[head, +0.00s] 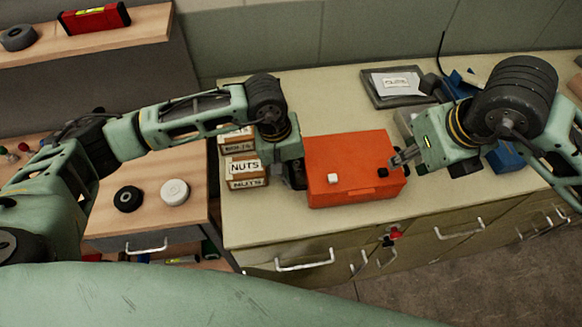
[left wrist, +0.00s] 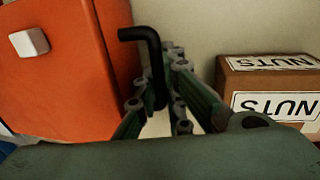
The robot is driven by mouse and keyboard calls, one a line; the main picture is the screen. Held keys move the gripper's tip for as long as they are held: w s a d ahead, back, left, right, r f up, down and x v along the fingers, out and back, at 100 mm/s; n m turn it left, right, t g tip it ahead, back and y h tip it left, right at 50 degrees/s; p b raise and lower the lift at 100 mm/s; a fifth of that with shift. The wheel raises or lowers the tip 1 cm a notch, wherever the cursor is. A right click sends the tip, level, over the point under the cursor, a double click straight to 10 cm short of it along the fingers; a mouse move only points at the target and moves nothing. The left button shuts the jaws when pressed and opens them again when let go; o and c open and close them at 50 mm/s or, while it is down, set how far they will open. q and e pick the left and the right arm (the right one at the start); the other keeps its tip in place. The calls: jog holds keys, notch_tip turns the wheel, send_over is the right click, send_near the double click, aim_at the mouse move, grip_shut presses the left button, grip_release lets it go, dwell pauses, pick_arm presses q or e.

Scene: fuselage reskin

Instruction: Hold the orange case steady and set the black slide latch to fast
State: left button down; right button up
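The orange case (head: 345,150) stands on the pale worktop. Its front carries a white latch (head: 333,178) on the left and the black slide latch (head: 382,172) on the right. The white latch also shows in the left wrist view (left wrist: 28,42). My left gripper (head: 297,174) is at the case's left side. In the left wrist view its fingers (left wrist: 168,85) lie around a black bent rod (left wrist: 152,55) beside the case; whether they grip it is unclear. My right gripper (head: 397,160) has its fingertips by the case's right edge, close to the black latch; contact is unclear.
Boxes marked NUTS (head: 246,168) stand left of my left gripper. A grey tray with a label (head: 395,85) lies behind the case. Blue items (head: 503,157) lie at the right. Worktop in front of the case is a narrow clear strip above drawers.

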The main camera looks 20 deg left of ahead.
jog(key=shift+c, duration=0.2)
jog(key=c, duration=0.5)
jog(key=shift+a+m, duration=0.1)
jog(key=shift+m, duration=0.2)
jog(key=shift+c, duration=1)
jog(key=m, duration=0.1)
jog(key=a+m+g, duration=0.1)
jog(key=m, duration=0.2)
jog(key=shift+w+a+m, duration=0.25)
jog(key=shift+w+m, duration=0.05)
jog(key=shift+w, duration=0.1)
grip_shut()
jog(key=a+m+g, duration=0.1)
jog(key=m, duration=0.4)
jog(key=w+a+r+m+g, duration=0.1)
jog(key=a+m, duration=0.1)
jog(key=m, duration=0.3)
jog(key=a+m+g+y, duration=0.1)
jog(key=a+m, duration=0.1)
jog(key=m, duration=0.3)
jog(key=shift+w+a+r+g, duration=0.2)
jog(key=shift+r+g, duration=0.1)
jog(key=shift+g, duration=0.1)
